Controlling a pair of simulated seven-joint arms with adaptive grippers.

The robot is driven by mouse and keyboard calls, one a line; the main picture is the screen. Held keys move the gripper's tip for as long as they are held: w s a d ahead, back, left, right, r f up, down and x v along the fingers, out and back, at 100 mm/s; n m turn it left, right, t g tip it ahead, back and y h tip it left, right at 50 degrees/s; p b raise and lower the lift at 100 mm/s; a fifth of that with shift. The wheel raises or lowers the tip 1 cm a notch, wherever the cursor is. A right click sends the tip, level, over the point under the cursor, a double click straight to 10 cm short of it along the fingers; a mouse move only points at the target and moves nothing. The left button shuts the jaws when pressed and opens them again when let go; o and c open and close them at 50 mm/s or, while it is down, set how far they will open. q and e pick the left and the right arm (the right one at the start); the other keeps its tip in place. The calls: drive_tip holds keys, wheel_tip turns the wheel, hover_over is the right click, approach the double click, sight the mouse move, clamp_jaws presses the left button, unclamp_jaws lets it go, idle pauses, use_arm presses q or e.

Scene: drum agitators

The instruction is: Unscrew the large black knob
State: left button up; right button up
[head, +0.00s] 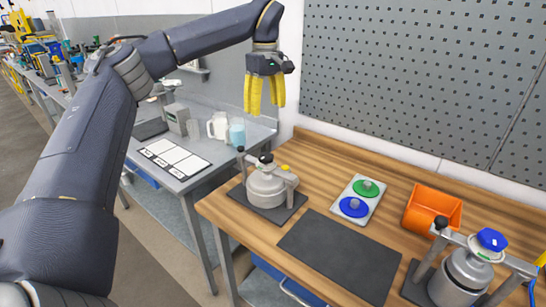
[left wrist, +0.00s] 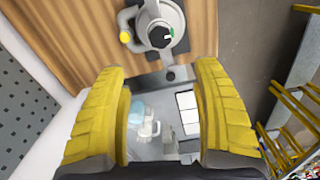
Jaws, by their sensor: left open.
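The large black knob (head: 265,158) sits on top of a grey metal agitator drum (head: 266,188) on the wooden bench in the head view. My left gripper (head: 265,106) has yellow fingers, is open and empty, and hangs pointing down above the drum, well clear of the knob. In the left wrist view the knob lies beyond the open fingertips (left wrist: 162,68). My right gripper cannot be made out in either view.
A second drum (head: 462,277) with a blue knob (head: 491,240) stands at front right. An orange bin (head: 433,209), a plate (head: 371,184) with green and blue discs and a bare dark mat (head: 338,256) lie between. A pegboard wall (head: 425,75) rises behind the bench.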

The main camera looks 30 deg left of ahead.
sight(266, 156)
use_arm(q)
wheel_tip(266, 156, down, 17)
drive_tip(key=shift+f, duration=0.1)
idle(0.7)
drive_tip(key=shift+c, duration=0.5)
drive_tip(key=c, duration=1.2)
